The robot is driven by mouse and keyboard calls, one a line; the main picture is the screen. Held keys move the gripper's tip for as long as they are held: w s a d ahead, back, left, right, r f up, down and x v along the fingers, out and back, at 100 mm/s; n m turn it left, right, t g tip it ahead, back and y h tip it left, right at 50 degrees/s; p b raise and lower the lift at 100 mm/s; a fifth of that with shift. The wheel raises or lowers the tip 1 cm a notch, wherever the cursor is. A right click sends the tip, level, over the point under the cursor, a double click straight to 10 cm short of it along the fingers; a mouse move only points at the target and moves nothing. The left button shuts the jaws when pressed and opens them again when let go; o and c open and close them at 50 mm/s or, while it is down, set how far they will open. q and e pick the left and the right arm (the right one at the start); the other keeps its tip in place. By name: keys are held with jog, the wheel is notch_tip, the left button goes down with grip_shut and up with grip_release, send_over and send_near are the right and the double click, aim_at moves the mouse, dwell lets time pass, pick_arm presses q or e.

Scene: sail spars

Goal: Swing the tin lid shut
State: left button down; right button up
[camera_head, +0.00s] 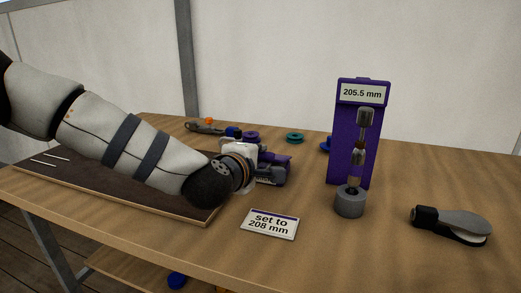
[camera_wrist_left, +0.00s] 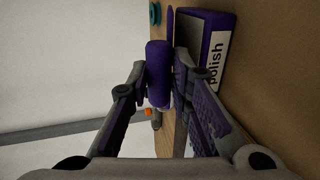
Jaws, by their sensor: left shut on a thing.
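The purple tin (camera_head: 273,170) stands on the table, partly hidden behind my left gripper (camera_head: 246,168). In the left wrist view the tin (camera_wrist_left: 222,30) shows a white "polish" label and a dark face. A purple rounded piece (camera_wrist_left: 158,68), which looks like the tin's lid, stands out beside the tin, apart from its labelled side. My left gripper (camera_wrist_left: 160,96) has its fingers on both sides of this piece and is shut on it. The hinge and the lid's exact angle are hidden. My right gripper is not in view.
A purple gauge stand (camera_head: 355,132) reading 205.5 mm is right of the tin, with a grey metal post (camera_head: 350,203) before it. A "set to 208 mm" card (camera_head: 269,223), a grey-black tool (camera_head: 452,225), a teal ring (camera_head: 295,138) and a dark mat (camera_head: 120,188) lie on the table.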

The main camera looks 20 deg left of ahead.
pick_arm(q)
jog(key=shift+s+f, duration=0.25)
jog(key=shift+f, duration=0.45)
jog(key=shift+s+f, duration=0.2)
jog(key=shift+f, duration=0.45)
jog(key=shift+f, duration=0.25)
jog(key=c, duration=1.4)
grip_release()
